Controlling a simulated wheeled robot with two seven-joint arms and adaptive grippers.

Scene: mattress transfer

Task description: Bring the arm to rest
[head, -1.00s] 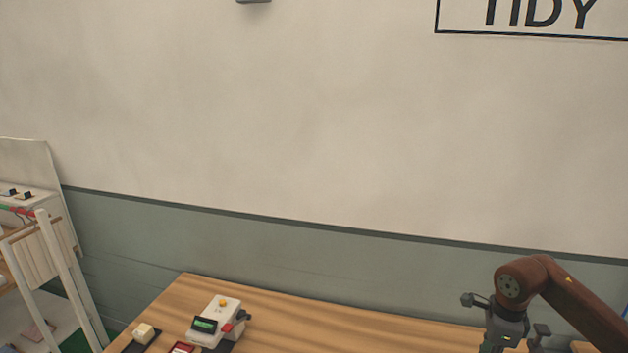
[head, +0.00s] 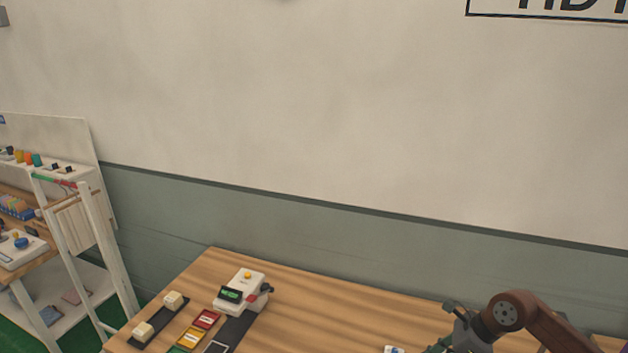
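My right arm comes in from the lower right with a brown-red elbow-like link. Its dark grey gripper (head: 446,330) hangs over the right part of the wooden table (head: 330,300). The gripper's lower part is cut off by the bottom edge of the picture, so its opening and anything between its fingers cannot be made out. My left arm and gripper are not in view. No mattress can be made out.
A white device with a green display (head: 240,291) stands on the table, with red and yellow cards (head: 206,319) and a dark strip with two cream blocks (head: 151,328) nearby. A small white-blue item (head: 394,349) lies near the gripper. A white rack (head: 97,250) stands left.

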